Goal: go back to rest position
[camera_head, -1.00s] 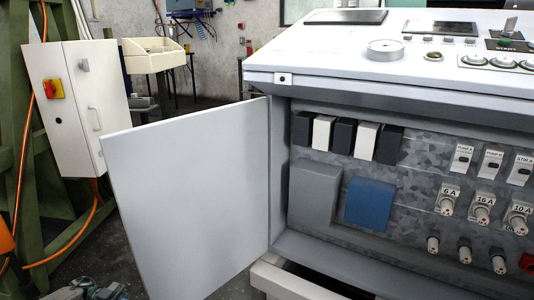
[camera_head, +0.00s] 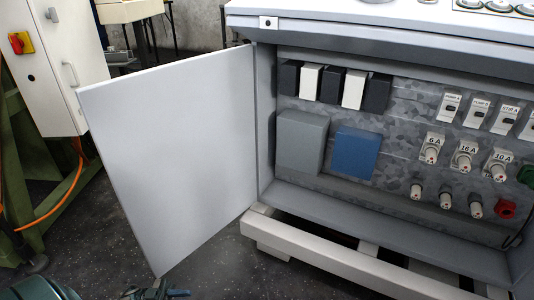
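A grey control cabinet (camera_head: 262,185) stands with its white door (camera_head: 175,150) swung open to the left. Inside are a grey box (camera_head: 301,140), a blue box (camera_head: 356,152), a row of black and white modules, and several fuse holders labelled 6 A, 16 A and 10 A (camera_head: 501,162). My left gripper (camera_head: 165,293) shows only in part at the bottom edge, below the door and apart from it. Its fingers are too cut off to tell open from shut. My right gripper is not in view.
A white switch box (camera_head: 55,80) with a red and yellow switch hangs on a green frame at the left. The open door juts out toward me. A pale base frame (camera_head: 310,250) runs under the cabinet.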

